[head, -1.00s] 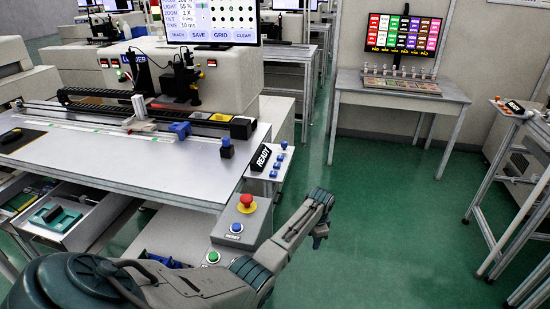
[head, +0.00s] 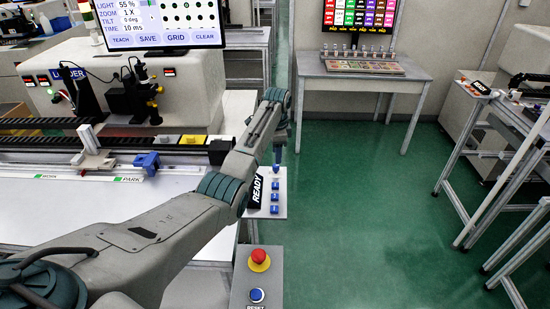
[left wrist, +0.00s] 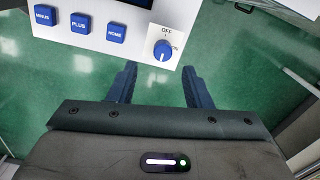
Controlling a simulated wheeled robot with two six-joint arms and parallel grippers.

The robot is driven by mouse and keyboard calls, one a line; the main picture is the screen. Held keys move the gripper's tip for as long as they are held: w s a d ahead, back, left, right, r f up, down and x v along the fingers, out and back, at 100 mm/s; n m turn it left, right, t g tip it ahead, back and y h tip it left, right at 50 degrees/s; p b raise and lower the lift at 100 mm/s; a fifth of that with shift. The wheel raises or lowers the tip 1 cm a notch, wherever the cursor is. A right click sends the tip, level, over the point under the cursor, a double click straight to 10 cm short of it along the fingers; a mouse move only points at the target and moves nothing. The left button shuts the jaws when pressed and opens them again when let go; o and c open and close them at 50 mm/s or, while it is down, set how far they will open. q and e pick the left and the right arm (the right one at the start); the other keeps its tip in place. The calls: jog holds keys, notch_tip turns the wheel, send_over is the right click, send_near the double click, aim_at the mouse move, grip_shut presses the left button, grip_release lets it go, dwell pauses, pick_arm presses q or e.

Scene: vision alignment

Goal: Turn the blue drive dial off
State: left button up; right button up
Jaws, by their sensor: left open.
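The blue drive dial (left wrist: 163,51) is a round knob with a white mark on a light panel (left wrist: 135,45) in the left wrist view. In the head view the left gripper (head: 277,154) hangs at the far end of the small READY panel (head: 282,210); the dial is not clear there.
Blue MINUS (left wrist: 45,15), PLUS (left wrist: 80,23) and HOME (left wrist: 116,33) buttons sit beside the dial. A red stop button (head: 259,257) and a blue RESET button (head: 257,295) are nearer me. Green floor (head: 360,210) to the right is clear.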

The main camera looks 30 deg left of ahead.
aim_at(276, 166)
pick_arm(q)
jog(key=f, duration=0.3)
jog(key=f+p, duration=0.1)
jog(key=shift+w+a+f, duration=0.1)
jog(key=shift+a+f, duration=0.2)
jog(key=shift+a, duration=0.1)
jog(key=shift+d+f, duration=0.2)
jog(key=shift+f, duration=0.3)
grip_shut()
